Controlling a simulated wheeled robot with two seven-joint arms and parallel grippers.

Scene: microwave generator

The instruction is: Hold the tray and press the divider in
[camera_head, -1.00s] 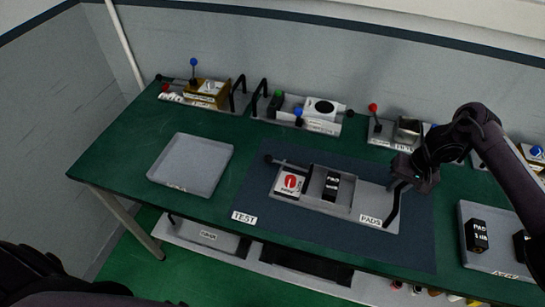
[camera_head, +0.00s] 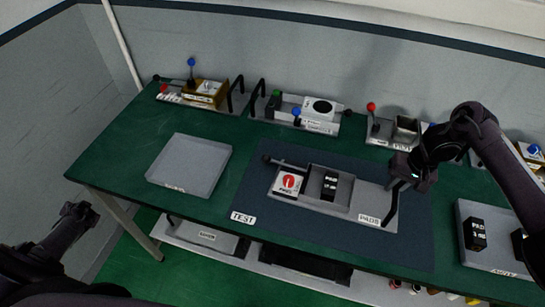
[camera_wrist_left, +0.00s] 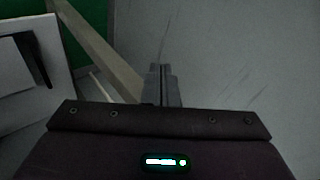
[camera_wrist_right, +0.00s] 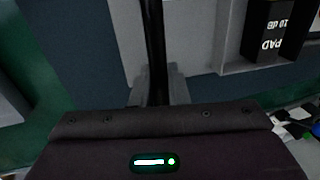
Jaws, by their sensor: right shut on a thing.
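The grey tray labelled PADS (camera_head: 368,219) lies on the dark blue mat and has an upright black handle (camera_head: 391,207) at its right end. My right gripper (camera_head: 402,178) is shut on this handle; the right wrist view shows the black bar (camera_wrist_right: 155,45) between the fingers. A black block marked PAD (camera_head: 329,184) sits in the tray's walled recess (camera_head: 343,196); it also shows in the right wrist view (camera_wrist_right: 272,30). I cannot tell which part is the divider. My left gripper (camera_head: 82,210) is off the table's left front, its fingers together and empty in the left wrist view (camera_wrist_left: 163,85).
A white block with a red round mark (camera_head: 288,183) and a black-knobbed rod (camera_head: 285,163) are at the tray's left end. An empty grey tray (camera_head: 190,163) lies left. Another tray (camera_head: 490,253) with black blocks is at right. Several fixtures line the back.

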